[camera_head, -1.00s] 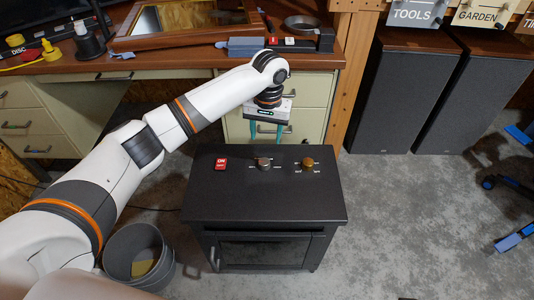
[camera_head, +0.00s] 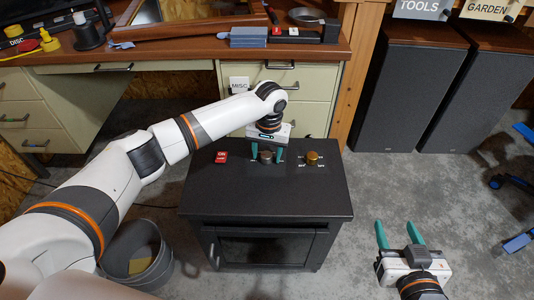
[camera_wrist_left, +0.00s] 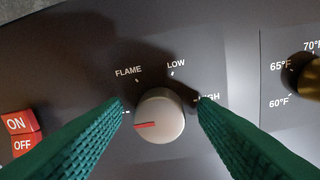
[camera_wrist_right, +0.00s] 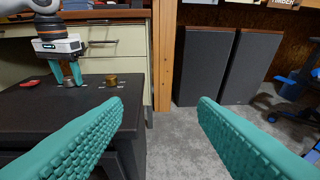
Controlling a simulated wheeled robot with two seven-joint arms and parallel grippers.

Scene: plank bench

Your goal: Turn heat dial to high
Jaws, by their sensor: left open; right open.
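The heat dial is a silver round knob (camera_head: 266,157) on top of the black heater cabinet (camera_head: 265,195). In the left wrist view the dial (camera_wrist_left: 160,117) has FLAME, LOW and HIGH printed around it. Its red pointer line faces left, below the FLAME label, away from HIGH at the right. My left gripper (camera_head: 267,150) is open, with one green finger on each side of the dial and visible gaps between. The left finger hides part of the left markings. My right gripper (camera_head: 396,225) is open and empty, right of the cabinet.
A red ON/OFF switch (camera_head: 221,157) sits left of the dial. A brass temperature knob (camera_head: 312,158) sits to its right. The drawer desk (camera_head: 305,85) stands behind the cabinet, and a grey bin (camera_head: 160,267) is at its left.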

